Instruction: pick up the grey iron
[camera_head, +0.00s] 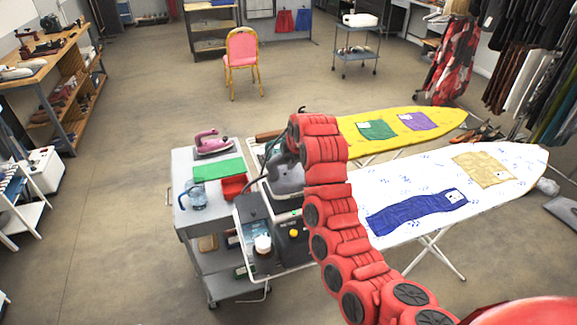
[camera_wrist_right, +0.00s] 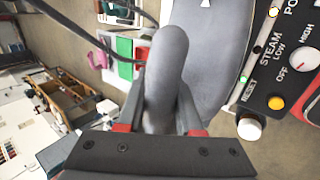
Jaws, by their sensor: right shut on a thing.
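The grey iron (camera_head: 287,181) is at the near left end of the ironing boards, partly hidden behind my right arm in the head view. In the right wrist view its rounded grey handle (camera_wrist_right: 166,65) stands between my fingers, with the flat grey body (camera_wrist_right: 208,45) beyond. My right gripper (camera_wrist_right: 163,105) is shut on the handle. In the head view the right gripper (camera_head: 273,153) comes down over the iron from above. I cannot tell whether the iron's underside touches its support. My left gripper is not in view.
A control panel (camera_wrist_right: 285,70) marked STEAM sits close beside the iron. White (camera_head: 400,187) and yellow (camera_head: 352,131) ironing boards extend right.

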